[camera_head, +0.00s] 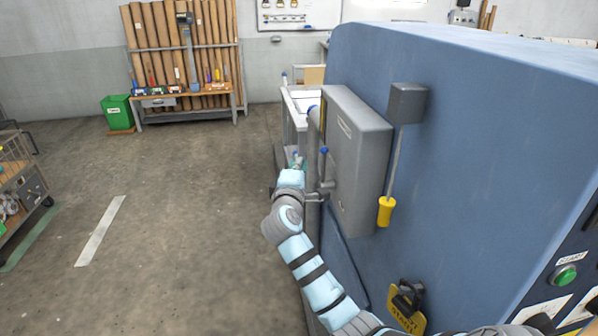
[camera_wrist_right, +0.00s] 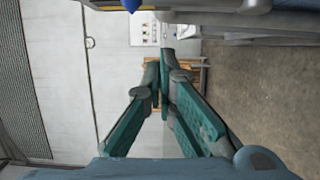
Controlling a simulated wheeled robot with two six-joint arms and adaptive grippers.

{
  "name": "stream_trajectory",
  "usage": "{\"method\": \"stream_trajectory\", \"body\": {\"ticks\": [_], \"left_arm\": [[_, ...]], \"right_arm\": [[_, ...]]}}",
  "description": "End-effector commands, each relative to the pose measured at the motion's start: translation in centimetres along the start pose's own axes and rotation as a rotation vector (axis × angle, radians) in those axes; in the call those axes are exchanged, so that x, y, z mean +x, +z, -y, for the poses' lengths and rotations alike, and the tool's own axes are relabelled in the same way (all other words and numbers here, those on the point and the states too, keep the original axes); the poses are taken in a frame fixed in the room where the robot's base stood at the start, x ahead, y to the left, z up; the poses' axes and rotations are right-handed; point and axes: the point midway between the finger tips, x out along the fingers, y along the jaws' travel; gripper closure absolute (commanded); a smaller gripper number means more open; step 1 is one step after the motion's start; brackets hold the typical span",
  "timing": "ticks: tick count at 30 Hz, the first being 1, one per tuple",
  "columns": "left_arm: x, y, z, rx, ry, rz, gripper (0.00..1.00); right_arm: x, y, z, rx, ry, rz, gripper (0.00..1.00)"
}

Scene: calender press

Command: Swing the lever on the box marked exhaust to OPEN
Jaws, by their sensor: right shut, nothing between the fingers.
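A tall grey box (camera_head: 358,150) is mounted on the side of the big blue machine. Its label is too small to read, so I cannot confirm the marking exhaust. A lever with a blue knob (camera_head: 323,151) stands roughly upright at the box's left side. The knob also shows at the top edge of the right wrist view (camera_wrist_right: 131,5). My right gripper (camera_head: 298,160) is left of the lever, apart from it as far as I can tell. Its teal fingers (camera_wrist_right: 165,78) are closed together with nothing between them. My left gripper is not in view.
A small dark box with a hanging yellow handle (camera_head: 386,211) is on the blue machine (camera_head: 480,150), right of the grey box. A light table (camera_head: 300,100) stands behind my right gripper. The floor (camera_head: 180,200) to the left is mostly clear; a cart (camera_head: 20,180) stands far left.

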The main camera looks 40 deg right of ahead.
Motion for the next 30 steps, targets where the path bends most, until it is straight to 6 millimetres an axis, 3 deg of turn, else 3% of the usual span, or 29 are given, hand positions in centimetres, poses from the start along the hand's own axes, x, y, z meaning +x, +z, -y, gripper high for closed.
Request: {"method": "stream_trajectory", "body": {"ticks": [7,15,30], "left_arm": [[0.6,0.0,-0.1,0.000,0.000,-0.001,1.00],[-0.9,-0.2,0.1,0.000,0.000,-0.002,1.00],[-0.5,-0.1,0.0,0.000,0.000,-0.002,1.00]], "right_arm": [[5.4,0.1,0.1,-0.001,0.000,0.002,1.00],[3.2,2.9,-0.1,0.000,0.000,0.000,1.00],[2.9,3.0,0.2,0.003,0.006,-0.003,1.00]]}}
